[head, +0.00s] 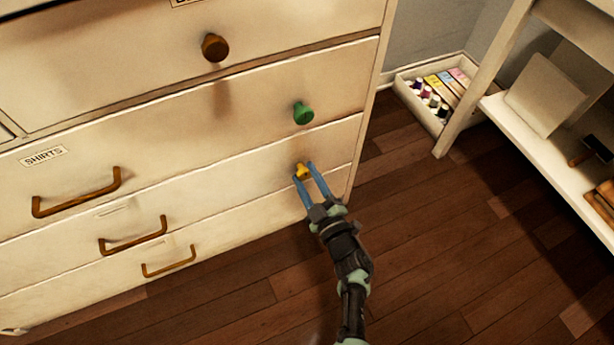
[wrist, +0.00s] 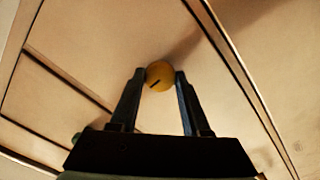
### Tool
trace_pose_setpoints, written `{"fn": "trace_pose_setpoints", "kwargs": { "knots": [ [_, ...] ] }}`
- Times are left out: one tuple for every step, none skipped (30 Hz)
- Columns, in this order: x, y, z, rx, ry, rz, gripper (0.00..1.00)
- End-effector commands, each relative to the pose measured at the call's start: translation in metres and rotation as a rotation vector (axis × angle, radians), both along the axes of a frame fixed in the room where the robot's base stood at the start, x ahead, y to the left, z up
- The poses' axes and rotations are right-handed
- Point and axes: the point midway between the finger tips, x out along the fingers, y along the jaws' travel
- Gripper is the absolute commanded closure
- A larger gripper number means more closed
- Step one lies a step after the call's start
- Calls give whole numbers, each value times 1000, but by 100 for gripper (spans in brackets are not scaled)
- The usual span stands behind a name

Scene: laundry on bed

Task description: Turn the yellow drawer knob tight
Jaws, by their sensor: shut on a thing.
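The yellow knob (head: 301,171) sits on the right part of a lower drawer front of the cream dresser. My gripper (head: 304,171) reaches up to it from below, with its two blue fingers on either side of it. In the wrist view the round yellow knob (wrist: 160,75) shows between the fingertips of my gripper (wrist: 161,74), with a dark slanted slot on its face. The fingers are shut on the knob. The knob's base against the drawer is hidden in the wrist view.
A green knob (head: 303,113) and a brown knob (head: 215,47) stick out above. Bronze handles (head: 77,192) are on the drawers to the left. A tray (head: 407,90) of bottles and boxes lies beside a white shelf (head: 545,130) at right. The wooden floor (head: 440,230) between is clear.

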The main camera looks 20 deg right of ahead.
Motion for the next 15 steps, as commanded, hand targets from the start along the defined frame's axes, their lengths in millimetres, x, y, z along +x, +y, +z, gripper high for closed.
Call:
{"fn": "trace_pose_setpoints", "kwargs": {
  "knots": [
    [0,1,0,2,0,1,48],
    [0,0,0,2,0,1,43],
    [0,0,0,1,0,1,35],
    [0,0,0,1,0,1,30],
    [0,0,0,1,0,1,24],
    [0,0,0,1,-1,1,24],
    [0,0,0,1,-1,1,24],
    [0,0,0,0,-1,1,24],
    [0,0,0,0,-1,1,24],
    [0,0,0,0,0,0,24],
    [0,0,0,0,0,0,24],
    [0,0,0,0,0,0,24],
    [0,0,0,0,0,0,24],
    [-1,0,0,0,0,0,24],
    [-2,0,0,0,1,-1,24]
  ]
}}
